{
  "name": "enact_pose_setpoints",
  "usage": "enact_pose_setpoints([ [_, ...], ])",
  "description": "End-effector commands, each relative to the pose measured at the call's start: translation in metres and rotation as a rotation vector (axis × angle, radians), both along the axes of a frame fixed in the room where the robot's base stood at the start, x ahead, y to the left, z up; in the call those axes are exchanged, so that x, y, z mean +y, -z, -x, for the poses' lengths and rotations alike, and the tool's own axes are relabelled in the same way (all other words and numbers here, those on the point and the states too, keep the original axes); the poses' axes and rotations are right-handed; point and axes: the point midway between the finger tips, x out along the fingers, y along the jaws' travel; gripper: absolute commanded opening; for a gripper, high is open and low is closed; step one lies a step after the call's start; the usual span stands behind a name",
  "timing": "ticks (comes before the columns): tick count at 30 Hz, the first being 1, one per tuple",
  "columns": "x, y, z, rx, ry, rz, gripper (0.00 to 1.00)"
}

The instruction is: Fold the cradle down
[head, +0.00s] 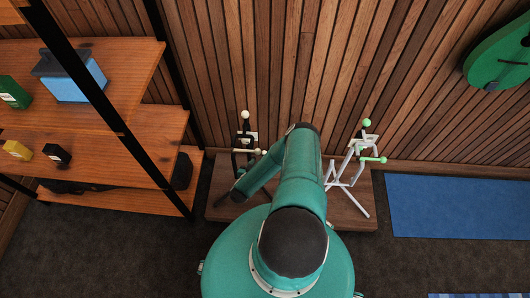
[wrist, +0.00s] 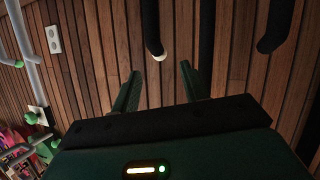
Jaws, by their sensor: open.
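A black stand (head: 246,140) with cream ball tips stands left of my arm in the head view. A white stand (head: 341,170) with green ball tips stands to the right. I cannot tell which one's cradle is meant. In the wrist view my gripper (wrist: 158,85) is open and empty, its two green fingers apart. A black prong (wrist: 151,25) with a cream tip ends just beyond the fingers, near the gap between them. More black bars (wrist: 276,25) are to its right. Part of the white stand (wrist: 27,60) shows at the left edge. My arm hides part of the space between the stands.
Both stands are on a low wooden platform (head: 365,212) against the slatted wall (head: 300,60). A wooden shelf (head: 110,190) with small boxes is at left. A blue mat (head: 460,207) lies at right. A green ukulele (head: 498,58) hangs on the wall.

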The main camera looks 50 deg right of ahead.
Motion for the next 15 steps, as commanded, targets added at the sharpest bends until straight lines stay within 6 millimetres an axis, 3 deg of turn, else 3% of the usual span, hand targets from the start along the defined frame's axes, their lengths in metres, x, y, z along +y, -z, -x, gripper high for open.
enact_pose_setpoints([
  [9, -0.056, 0.024, -0.021, 0.0, 0.004, 0.002, 0.45],
  [15, -0.08, 0.034, -0.03, 0.001, 0.002, 0.0, 0.45],
])
